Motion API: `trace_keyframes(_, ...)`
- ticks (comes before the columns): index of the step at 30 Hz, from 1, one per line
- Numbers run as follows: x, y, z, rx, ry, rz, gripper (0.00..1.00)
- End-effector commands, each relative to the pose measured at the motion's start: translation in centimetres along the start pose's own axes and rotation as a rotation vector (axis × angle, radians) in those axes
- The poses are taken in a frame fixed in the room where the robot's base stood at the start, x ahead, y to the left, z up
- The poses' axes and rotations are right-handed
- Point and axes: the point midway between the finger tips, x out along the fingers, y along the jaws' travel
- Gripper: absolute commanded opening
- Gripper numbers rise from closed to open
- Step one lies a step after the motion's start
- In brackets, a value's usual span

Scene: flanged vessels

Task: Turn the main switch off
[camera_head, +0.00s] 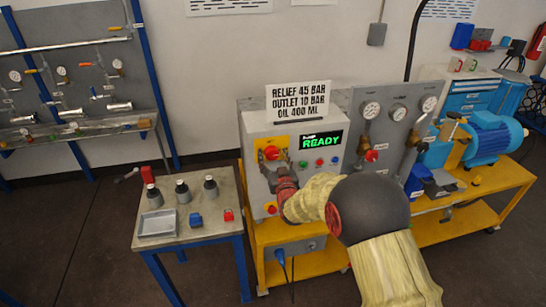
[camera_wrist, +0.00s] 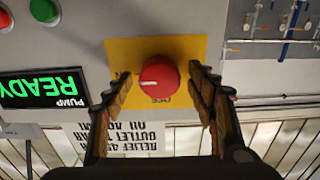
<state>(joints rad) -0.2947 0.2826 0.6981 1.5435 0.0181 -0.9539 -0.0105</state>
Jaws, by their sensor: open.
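The main switch (camera_head: 271,152) is a red rotary knob on a yellow plate, at the upper left of the grey control box. In the upside-down wrist view, the red knob (camera_wrist: 158,77) sits near the middle of its yellow plate. Its white mark points left, and a partly legible label shows below it. My gripper (camera_head: 277,174) is in front of the box, just below the knob in the head view. In the wrist view my gripper (camera_wrist: 152,82) is open, with a finger on each side of the knob and visible gaps. Contact is not visible.
A lit green READY display (camera_head: 320,140) is right of the switch, with small coloured buttons below. A sign (camera_head: 298,100) stands on top of the box. A small table (camera_head: 185,237) with bottles stands left.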

Motion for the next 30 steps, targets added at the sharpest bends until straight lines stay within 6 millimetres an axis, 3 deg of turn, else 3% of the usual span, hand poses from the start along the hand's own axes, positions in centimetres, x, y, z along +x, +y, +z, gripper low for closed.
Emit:
trace_keyframes(4, -0.02, 0.0, 0.0, 0.0, 0.0, 0.0, 0.54)
trace_keyframes(25, -0.05, -0.01, 0.01, 0.0, -0.001, 0.0, 0.14)
trace_keyframes(30, -0.04, -0.01, 0.03, -0.005, 0.0, 0.0, 0.13)
